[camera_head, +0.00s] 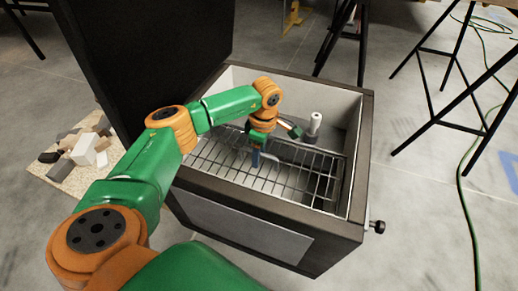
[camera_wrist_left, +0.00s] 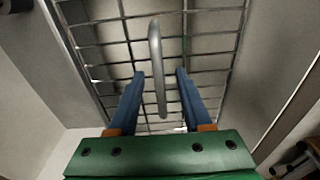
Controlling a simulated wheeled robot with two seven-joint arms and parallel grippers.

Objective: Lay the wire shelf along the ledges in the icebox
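The wire shelf (camera_head: 303,179) lies inside the open icebox (camera_head: 355,226), below its rim, looking roughly level across the front part. Whether its edges rest on the ledges I cannot tell. In the left wrist view the shelf's grid (camera_wrist_left: 215,50) has a raised grey bar handle (camera_wrist_left: 157,70). My left gripper (camera_head: 257,158) reaches down into the icebox over the shelf. Its blue fingers (camera_wrist_left: 160,74) are open, one on each side of the handle, with gaps visible. My right gripper is in neither view.
A dark raised panel (camera_head: 150,50) rises at the left. A board with blocks (camera_head: 85,150) lies on the floor at left. Black stand legs (camera_head: 440,110) and a green cable (camera_head: 470,200) are right.

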